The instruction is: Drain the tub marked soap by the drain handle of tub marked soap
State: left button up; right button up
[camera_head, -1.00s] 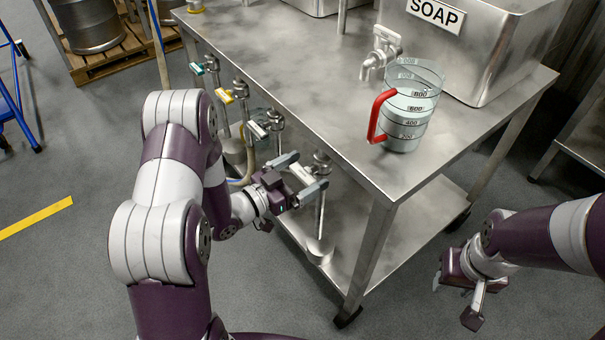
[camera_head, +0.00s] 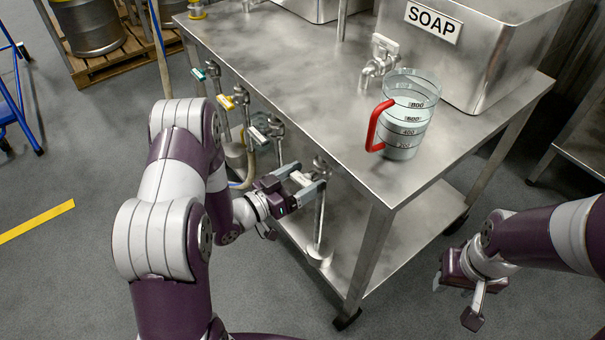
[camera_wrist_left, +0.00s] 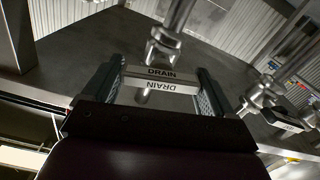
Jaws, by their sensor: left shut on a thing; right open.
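The metal tub marked SOAP (camera_head: 485,62) stands on the right part of the steel table. A row of drain valves hangs along the table's front edge. My left gripper (camera_head: 314,187) is shut on the white drain handle (camera_head: 301,178) of the rightmost valve (camera_head: 321,166). The left wrist view shows this handle, marked DRAIN (camera_wrist_left: 161,75), between both fingers, below a metal valve stem. My fingers partly hide the handle in the head view. My right gripper (camera_head: 455,301) is open and empty, low beside the table's right end.
A clear measuring jug (camera_head: 408,128) with a red handle stands on the table before the SOAP tub's tap (camera_head: 379,62). Blue (camera_head: 199,74), yellow (camera_head: 226,102) and white (camera_head: 259,133) handles sit to the left. A lower shelf (camera_head: 415,235) lies under the tabletop.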

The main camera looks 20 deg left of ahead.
pick_arm(q)
jog(key=n+p, duration=0.2)
jog(key=n, duration=0.1)
jog(key=shift+r+p, duration=0.1)
jog(key=shift+p, duration=0.2)
jog(key=shift+a+f+n+p, duration=0.1)
jog(key=shift+f+n+p, duration=0.1)
jog(key=shift+n+p, duration=1.15)
jog(key=shift+n+b, duration=0.35)
jog(key=shift+n, duration=0.1)
jog(key=o, duration=0.8)
jog(key=shift+o, duration=0.2)
jog(key=p+v, duration=0.1)
jog(key=v, duration=1.1)
jog(key=shift+s+a+p, duration=0.25)
jog(key=shift+a+p, duration=0.05)
